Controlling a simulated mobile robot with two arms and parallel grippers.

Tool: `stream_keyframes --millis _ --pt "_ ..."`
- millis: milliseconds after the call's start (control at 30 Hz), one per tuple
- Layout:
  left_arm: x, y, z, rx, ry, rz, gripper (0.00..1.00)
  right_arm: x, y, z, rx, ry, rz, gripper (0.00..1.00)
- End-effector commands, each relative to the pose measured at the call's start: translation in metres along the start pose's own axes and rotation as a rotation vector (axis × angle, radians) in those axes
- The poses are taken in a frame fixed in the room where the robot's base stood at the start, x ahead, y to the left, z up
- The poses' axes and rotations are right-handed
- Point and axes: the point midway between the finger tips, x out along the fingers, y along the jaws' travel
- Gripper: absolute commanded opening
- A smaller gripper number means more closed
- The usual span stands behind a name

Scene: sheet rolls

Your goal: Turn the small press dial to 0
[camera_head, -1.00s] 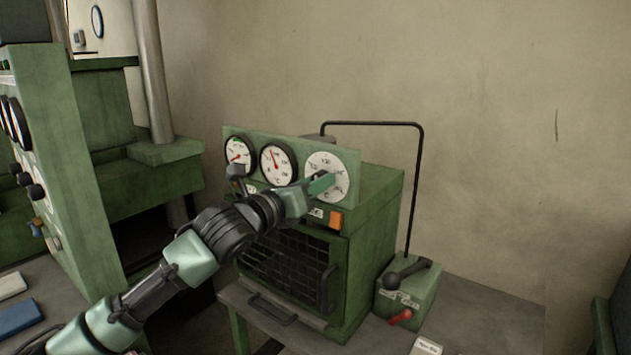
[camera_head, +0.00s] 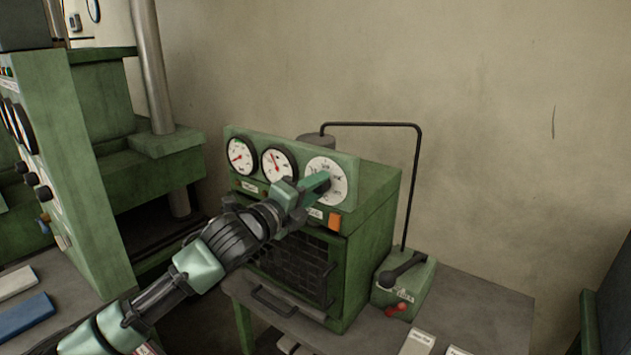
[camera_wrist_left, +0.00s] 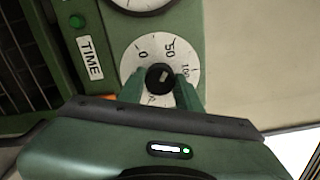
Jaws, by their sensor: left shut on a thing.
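The small press (camera_head: 375,215) is a green box on a table, with a row of round dials along its top front panel. The rightmost white dial (camera_head: 338,172) is the one at my left gripper (camera_head: 318,187). In the left wrist view, this dial (camera_wrist_left: 135,62) shows the marks 0, 50 and 100 around a black knob (camera_wrist_left: 159,78). My left gripper's two green fingers (camera_wrist_left: 159,88) stand on either side of the knob and are shut on it. The lower part of the dial is hidden by the gripper. My right gripper is not in view.
Two gauges (camera_head: 260,160) sit left of the dial. An orange switch (camera_head: 335,222) is below it. A green lever box (camera_head: 405,285) with a red handle stands right of the press. A large green machine (camera_head: 60,190) is at the left.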

Motion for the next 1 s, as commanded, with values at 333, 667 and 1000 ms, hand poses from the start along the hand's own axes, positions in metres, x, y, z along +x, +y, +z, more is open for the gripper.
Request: stream_keyframes --millis 333,667,1000 --pt "0.0 -0.001 0.001 -0.331 0.0 0.002 0.0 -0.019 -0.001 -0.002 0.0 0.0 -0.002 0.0" --pt "0.0 0.0 0.001 -0.645 -0.001 0.003 0.0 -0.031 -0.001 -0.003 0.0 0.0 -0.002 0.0" --pt "0.0 0.001 0.0 -0.927 -0.001 0.004 0.0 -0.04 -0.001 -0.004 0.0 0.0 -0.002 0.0"
